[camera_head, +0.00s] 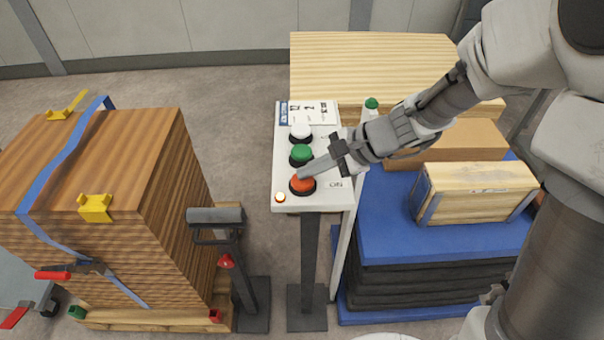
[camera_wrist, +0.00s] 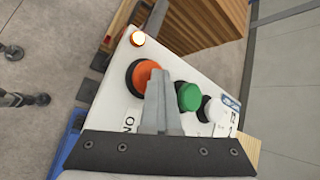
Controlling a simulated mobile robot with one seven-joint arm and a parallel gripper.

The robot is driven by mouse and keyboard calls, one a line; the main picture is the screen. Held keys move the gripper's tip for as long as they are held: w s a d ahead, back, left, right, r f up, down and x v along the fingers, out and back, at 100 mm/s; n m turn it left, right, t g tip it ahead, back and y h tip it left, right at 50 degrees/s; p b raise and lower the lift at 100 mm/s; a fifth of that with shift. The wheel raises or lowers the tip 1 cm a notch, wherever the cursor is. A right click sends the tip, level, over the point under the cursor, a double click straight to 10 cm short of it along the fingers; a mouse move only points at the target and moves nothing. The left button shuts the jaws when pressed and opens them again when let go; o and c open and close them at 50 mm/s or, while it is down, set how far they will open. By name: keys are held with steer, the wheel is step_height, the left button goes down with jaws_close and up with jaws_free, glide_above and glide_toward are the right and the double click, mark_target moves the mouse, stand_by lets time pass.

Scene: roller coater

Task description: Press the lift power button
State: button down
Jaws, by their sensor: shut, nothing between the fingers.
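A white control panel (camera_head: 283,155) stands on a dark post and carries a white button (camera_head: 300,131), a green button (camera_head: 301,153) and an orange-red button (camera_head: 302,184) in a row. A small lamp (camera_head: 279,197) glows at its near left corner; it is also lit in the wrist view (camera_wrist: 138,38). "ON" is printed beside the orange-red button. My gripper (camera_head: 300,175) is shut and empty, with its tips at the orange-red button. In the wrist view the fingers (camera_wrist: 156,85) overlap the edge of the orange button (camera_wrist: 142,76); whether they touch or press it I cannot tell.
A strapped stack of brown boards (camera_head: 160,220) on a pallet stands left of the panel. A blue lift platform (camera_head: 385,235) with a wooden crate (camera_head: 475,190) is at right. Pale boards (camera_head: 370,65) lie behind.

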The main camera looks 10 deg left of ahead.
mark_target(309, 180)
steer(key=shift+s+d+f, duration=0.15)
steer(key=shift+f, duration=0.05)
steer(key=shift+r+p, duration=2.4)
steer(key=shift+r, duration=0.75)
steer(key=shift+r, duration=0.2)
steer(key=s+d+r+n+t+h, duration=0.1)
steer(key=s+d+r+n+h, duration=0.2)
steer(key=d, duration=0.4)
steer(key=s+d+r+n+t+h+p, duration=0.1)
steer(key=s+d+r+n+t+h, duration=0.1)
steer(key=s+d+r, duration=0.3)
steer(key=s+d+r+n+t+h, duration=0.1)
steer(key=s+d+r+n+h, duration=0.3)
steer(key=d, duration=0.6)
steer(key=shift+s+r+n+t, duration=0.4)
steer(key=shift+s+r+n, duration=0.1)
steer(key=shift+s, duration=0.35)
